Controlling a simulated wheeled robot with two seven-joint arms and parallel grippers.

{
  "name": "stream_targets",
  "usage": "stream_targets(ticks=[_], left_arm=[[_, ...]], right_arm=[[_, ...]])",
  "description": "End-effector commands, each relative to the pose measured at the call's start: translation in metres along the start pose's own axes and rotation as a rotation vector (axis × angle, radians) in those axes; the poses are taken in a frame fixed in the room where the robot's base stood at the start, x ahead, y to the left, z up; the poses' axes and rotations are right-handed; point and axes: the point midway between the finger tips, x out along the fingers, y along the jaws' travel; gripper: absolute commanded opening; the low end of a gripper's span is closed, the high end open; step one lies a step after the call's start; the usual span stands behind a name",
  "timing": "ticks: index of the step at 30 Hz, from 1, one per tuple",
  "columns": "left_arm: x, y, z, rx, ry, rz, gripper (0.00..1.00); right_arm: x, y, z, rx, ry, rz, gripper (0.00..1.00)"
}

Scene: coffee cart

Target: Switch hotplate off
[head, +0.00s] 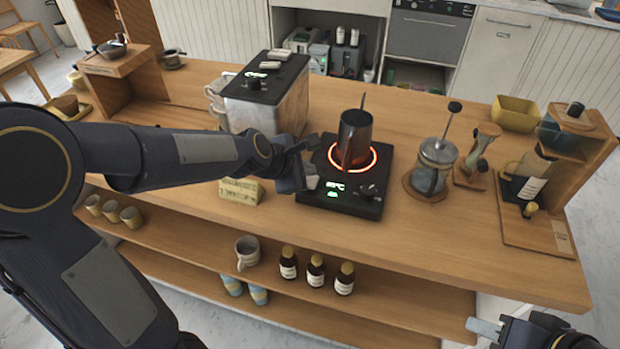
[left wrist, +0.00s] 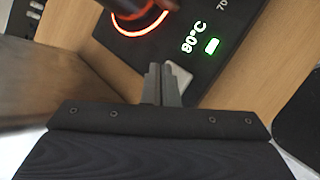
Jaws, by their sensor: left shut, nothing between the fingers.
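The black hotplate (head: 338,202) sits on the wooden counter with its ring glowing orange-red. A dark pitcher (head: 355,137) stands on the ring. My left gripper (head: 308,183) is shut and empty at the hotplate's front left edge; its fingers (left wrist: 162,82) show close to the panel near a pale patch. I cannot tell if they touch. My right gripper (head: 484,328) is only partly in view at the bottom right.
A metal machine (head: 266,100) stands behind my left gripper, and a small sign (head: 240,191) is at its left. A French press (head: 433,168) stands right of the hotplate. Bottles (head: 315,270) and cups are on the shelf below.

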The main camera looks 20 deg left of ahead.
Motion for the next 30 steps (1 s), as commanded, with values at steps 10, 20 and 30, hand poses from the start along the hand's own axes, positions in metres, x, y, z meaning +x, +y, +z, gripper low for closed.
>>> stream_targets(ticks=[10, 20, 30], left_arm=[[0.0040, -0.0029, -0.0029, 0.000, 0.000, 0.000, 0.00], [0.0056, -0.0042, -0.0041, 0.000, 0.000, 0.000, 0.00], [0.0086, -0.0063, -0.0063, -0.001, 0.000, 0.000, 0.00]], right_arm=[[0.0032, 0.0015, 0.0016, 0.000, 0.000, 0.000, 0.36], [0.0049, 0.0022, 0.0025, 0.000, 0.000, 0.000, 0.36], [0.0077, 0.0035, 0.0039, 0.000, 0.000, 0.000, 0.36]])
